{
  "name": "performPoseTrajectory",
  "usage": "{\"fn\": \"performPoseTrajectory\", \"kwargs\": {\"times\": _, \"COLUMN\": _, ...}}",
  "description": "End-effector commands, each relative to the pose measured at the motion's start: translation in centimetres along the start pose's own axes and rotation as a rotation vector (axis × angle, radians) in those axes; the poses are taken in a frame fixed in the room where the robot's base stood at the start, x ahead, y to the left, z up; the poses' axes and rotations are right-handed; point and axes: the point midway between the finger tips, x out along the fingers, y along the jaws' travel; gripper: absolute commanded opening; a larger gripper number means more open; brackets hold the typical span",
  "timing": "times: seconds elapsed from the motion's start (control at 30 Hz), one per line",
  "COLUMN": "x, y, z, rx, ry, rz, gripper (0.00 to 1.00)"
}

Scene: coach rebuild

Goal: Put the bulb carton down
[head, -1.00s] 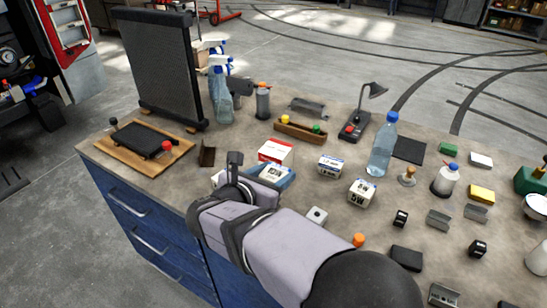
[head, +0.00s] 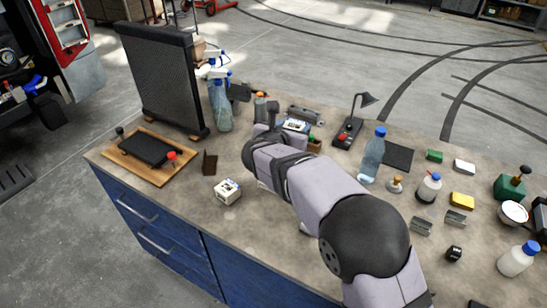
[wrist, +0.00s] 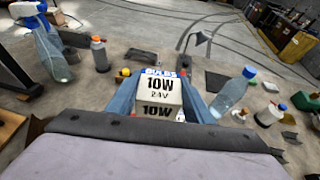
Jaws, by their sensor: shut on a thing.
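The bulb carton (wrist: 158,95), a small white box marked "BULBS 10W 24V", sits between the two blue-grey fingers of my gripper (wrist: 157,88) in the wrist view. The fingers are shut on its sides. Another white carton (head: 228,191) rests on the bench near the front edge, left of my arm.
A tall radiator (head: 165,80) stands at the back left. Bare bench (head: 240,230) lies along the front edge.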

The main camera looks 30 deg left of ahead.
Motion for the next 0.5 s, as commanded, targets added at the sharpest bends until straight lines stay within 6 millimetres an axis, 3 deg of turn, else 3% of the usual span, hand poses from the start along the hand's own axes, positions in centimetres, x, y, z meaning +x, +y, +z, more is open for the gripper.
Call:
{"fn": "performPoseTrajectory", "kwargs": {"times": 0.1, "x": -0.3, "y": 2.9, "z": 0.8, "rx": -0.043, "ry": -0.002, "rz": 0.106, "gripper": 0.24}}
{"fn": "performPoseTrajectory", "kwargs": {"times": 0.2, "x": -0.5, "y": 4.6, "z": 0.5, "rx": -0.074, "ry": -0.001, "rz": 0.175, "gripper": 0.24}}
{"fn": "performPoseTrajectory", "kwargs": {"times": 0.5, "x": -0.8, "y": 5.9, "z": -0.1, "rx": -0.098, "ry": -0.001, "rz": 0.237, "gripper": 0.24}}
